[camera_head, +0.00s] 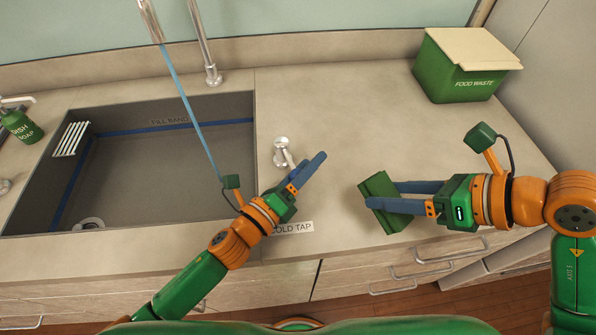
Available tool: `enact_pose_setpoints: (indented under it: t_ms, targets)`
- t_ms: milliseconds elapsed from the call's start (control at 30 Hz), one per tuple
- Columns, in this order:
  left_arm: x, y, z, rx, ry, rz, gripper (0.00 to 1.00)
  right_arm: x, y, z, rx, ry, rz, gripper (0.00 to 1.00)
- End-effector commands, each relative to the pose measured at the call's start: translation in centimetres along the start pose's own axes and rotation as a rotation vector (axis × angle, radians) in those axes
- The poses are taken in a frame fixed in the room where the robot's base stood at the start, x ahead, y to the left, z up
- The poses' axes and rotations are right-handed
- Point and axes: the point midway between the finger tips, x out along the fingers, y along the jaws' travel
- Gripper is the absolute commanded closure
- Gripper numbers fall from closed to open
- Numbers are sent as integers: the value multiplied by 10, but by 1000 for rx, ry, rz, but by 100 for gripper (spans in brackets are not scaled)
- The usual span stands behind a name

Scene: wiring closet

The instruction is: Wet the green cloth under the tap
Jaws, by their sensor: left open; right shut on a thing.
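The green cloth (392,220) is a folded, dark green piece at the right of the sink, over the counter. My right gripper (377,195) is shut on it, with the cloth showing above and below the fingers. The tap's spout (151,20) is at the top left, and a thin blue stream of water (183,95) runs from it down toward the sink (150,165).
A green food waste bin (455,75) with a cream lid stands at the back right. A soap bottle (22,126) is at the far left, and a white rack (71,139) sits at the sink's left wall. The counter (340,110) between handle and bin is clear.

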Motion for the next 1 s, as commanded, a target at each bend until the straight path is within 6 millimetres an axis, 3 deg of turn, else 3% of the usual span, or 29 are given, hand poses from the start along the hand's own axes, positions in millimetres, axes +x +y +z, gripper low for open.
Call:
enact_pose_setpoints:
  t_ms: [300,500,700,1000]
  targets:
    - [-66,4,-4,-1,3,4,31,10,-4,-11,0,0,0,83]
    - [-100,4,-3,-2,2,4,31,17,-7,-18,0,0,0,83]
    - [-113,1,-1,1,3,2,31,19,-8,-20,0,0,0,83]
    - [-114,0,0,2,2,0,31,19,-8,-20,0,0,0,83]
